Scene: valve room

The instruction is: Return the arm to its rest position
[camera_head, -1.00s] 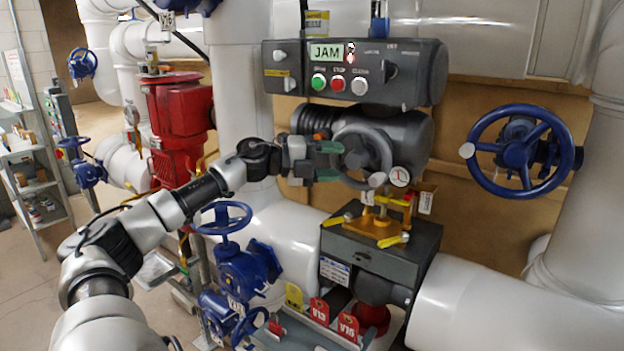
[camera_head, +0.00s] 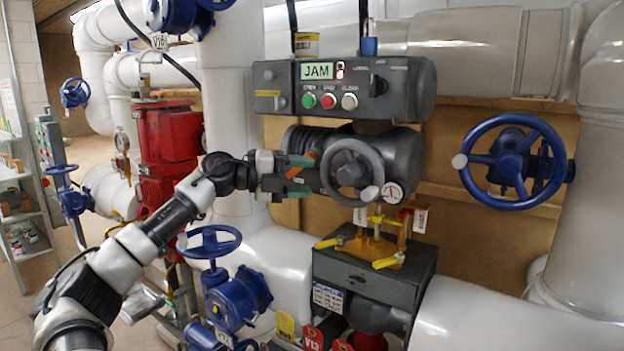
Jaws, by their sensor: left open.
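My left gripper (camera_head: 298,175) is open, its two greenish fingers pointing right. It is empty and sits just left of the grey handwheel (camera_head: 353,176) on the dark actuator body (camera_head: 405,150); it looks clear of the rim. My left arm reaches in from the lower left. Above is the dark control box (camera_head: 400,85) with a display (camera_head: 317,71) reading "JAM" and green, red and white buttons. My right gripper is not in view.
A blue handwheel (camera_head: 513,163) stands at the right on a white pipe. A red valve body (camera_head: 168,140) and a blue valve (camera_head: 238,298) are near my left arm. Brass clamps with yellow handles (camera_head: 385,262) sit on a dark block below the actuator. A shelf stands far left.

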